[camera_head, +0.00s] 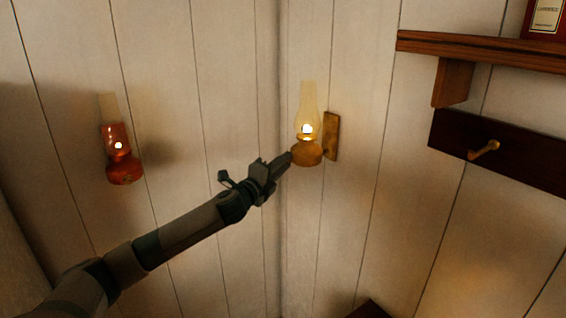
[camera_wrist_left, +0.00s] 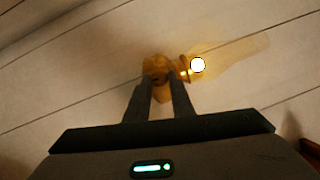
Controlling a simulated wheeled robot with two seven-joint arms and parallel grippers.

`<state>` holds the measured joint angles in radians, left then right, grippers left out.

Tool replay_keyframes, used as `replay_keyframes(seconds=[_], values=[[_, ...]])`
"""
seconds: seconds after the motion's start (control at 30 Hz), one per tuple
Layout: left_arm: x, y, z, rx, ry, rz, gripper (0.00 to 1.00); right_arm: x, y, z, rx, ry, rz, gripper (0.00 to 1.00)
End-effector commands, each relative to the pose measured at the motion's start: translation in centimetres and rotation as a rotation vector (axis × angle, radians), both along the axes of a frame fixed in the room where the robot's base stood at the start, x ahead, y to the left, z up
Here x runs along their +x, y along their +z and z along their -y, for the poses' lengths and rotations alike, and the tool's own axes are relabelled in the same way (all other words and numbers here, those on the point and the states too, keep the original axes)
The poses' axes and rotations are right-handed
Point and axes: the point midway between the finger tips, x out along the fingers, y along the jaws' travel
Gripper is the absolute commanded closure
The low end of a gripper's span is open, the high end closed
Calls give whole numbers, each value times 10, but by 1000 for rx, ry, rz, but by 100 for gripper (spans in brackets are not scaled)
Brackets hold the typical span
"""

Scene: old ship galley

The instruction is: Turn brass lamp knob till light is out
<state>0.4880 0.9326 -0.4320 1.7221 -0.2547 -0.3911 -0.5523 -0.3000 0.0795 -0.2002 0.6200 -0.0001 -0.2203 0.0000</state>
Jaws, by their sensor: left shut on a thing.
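The brass lamp (camera_head: 307,151) is fixed to the right wall by a bracket, close to the corner. Its flame glows bright inside the glass chimney (camera_head: 309,98). In the left wrist view the lit lamp (camera_wrist_left: 198,65) lies sideways beyond the fingers. My left gripper (camera_head: 287,158) reaches the lamp's left side at the burner. In the wrist view its fingers (camera_wrist_left: 160,82) are close together at the brass body, shut on the knob, which the fingers mostly hide. My right gripper is not in view.
A red lamp (camera_head: 121,155), also lit, hangs on the left wall. A wooden shelf (camera_head: 480,50) with a red box (camera_head: 546,18) is at upper right. Below it is a dark board (camera_head: 500,155) with a brass hook (camera_head: 484,150).

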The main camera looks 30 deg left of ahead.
Motion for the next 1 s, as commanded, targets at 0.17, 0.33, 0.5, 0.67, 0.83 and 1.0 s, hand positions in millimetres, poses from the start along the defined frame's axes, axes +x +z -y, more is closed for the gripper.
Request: replay_keyframes(seconds=[0.17, 0.33, 0.5, 0.67, 0.83, 1.0], values=[[0, 4, 0, -152, 0, -62, 100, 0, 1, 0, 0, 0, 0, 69], [0, 5, 0, -302, 1, -125, 100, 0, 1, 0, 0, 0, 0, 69], [0, 7, -1, -450, 1, -187, 100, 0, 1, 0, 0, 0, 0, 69], [1, 9, -2, -591, 2, -243, 100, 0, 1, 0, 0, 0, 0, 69], [1, 11, -2, -740, 1, -305, 100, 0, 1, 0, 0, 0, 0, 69], [1, 12, -4, -891, 1, -366, 100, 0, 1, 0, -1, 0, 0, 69]])
